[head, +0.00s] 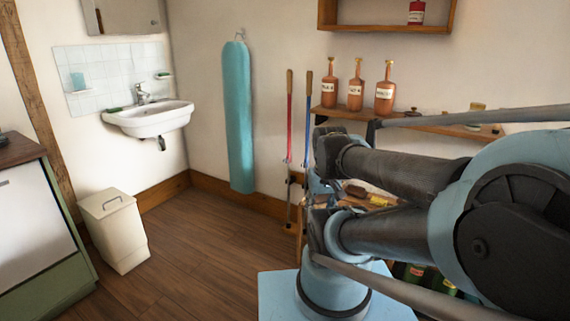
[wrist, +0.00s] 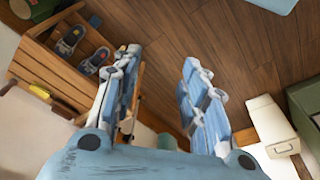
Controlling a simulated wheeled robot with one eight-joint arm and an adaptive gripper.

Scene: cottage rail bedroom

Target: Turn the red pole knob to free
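The red pole (head: 289,115) stands upright against the back wall in the head view, with a cork-coloured grip on top. A blue pole (head: 308,115) with a similar grip stands just to its right. Small dark fittings show low on the poles, but I cannot make out the red pole's knob or its setting. My gripper (wrist: 162,60) shows in the wrist view with its two pale blue fingers spread apart and nothing between them but floor behind. In the head view my arm largely hides it. I cannot identify the red pole in the wrist view.
A teal ironing board (head: 238,115) hangs left of the poles. A wall shelf (head: 440,126) with copper-coloured bottles is to the right. A wooden rack (wrist: 40,60) holds shoes. A cream bin (head: 113,230) stands left, below a sink (head: 150,119). The floor between is clear.

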